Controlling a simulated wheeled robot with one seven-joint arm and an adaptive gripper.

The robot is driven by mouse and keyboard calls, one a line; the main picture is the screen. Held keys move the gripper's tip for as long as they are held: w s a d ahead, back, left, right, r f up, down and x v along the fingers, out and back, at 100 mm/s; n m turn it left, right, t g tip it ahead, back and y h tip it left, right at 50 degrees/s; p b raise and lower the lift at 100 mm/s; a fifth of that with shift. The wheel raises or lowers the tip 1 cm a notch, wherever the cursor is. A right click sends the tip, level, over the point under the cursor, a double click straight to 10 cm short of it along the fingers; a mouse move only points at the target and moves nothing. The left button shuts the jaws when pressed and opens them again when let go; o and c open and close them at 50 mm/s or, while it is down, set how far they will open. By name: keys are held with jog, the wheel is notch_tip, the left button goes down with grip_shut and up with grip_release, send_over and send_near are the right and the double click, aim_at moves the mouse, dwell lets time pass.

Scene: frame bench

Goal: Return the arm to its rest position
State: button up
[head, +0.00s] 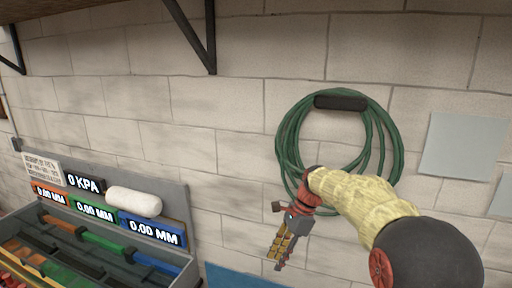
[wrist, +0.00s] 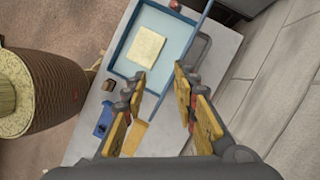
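My gripper (head: 282,248) hangs from my yellow-sleeved arm in front of the block wall, right of centre in the head view. It points downward, below the coil of green hose. In the wrist view its two yellow-padded fingers (wrist: 161,84) stand apart with nothing held between them. Beyond the fingertips lies a grey-white bench top (wrist: 212,62) with a blue-rimmed tray (wrist: 124,52). A pale yellow square (wrist: 146,46) lies in the tray. The fingers hide part of the bench.
The green hose (head: 287,140) hangs on the wall behind my arm. A grey bin (head: 160,262) of coloured tools, display labels and a white roll (head: 134,201) stand at the lower left. A black bracket (head: 208,50) is above. A small blue object (wrist: 104,120) lies on the bench.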

jog(key=s+d+f+n+t+h+b, duration=0.1)
jog(key=s+d+f+n+b, duration=0.3)
jog(key=s, duration=0.6)
jog(key=s+d+f+n+t+h+b, duration=0.2)
jog(key=s+n+b, duration=0.5)
jog(key=s, duration=0.4)
jog(key=s+d+f+n+t+h+b, duration=0.1)
jog(key=s+d+f+n+t+b, duration=0.3)
jog(key=s, duration=0.6)
notch_tip(320, 180, down, 2)
jog(key=shift+s+d+f+n+b, duration=0.1)
jog(key=shift+s+d+n+b, duration=0.3)
jog(key=shift+d+n+b, duration=0.55)
jog(key=shift+d+m, duration=0.15)
jog(key=shift+m, duration=0.1)
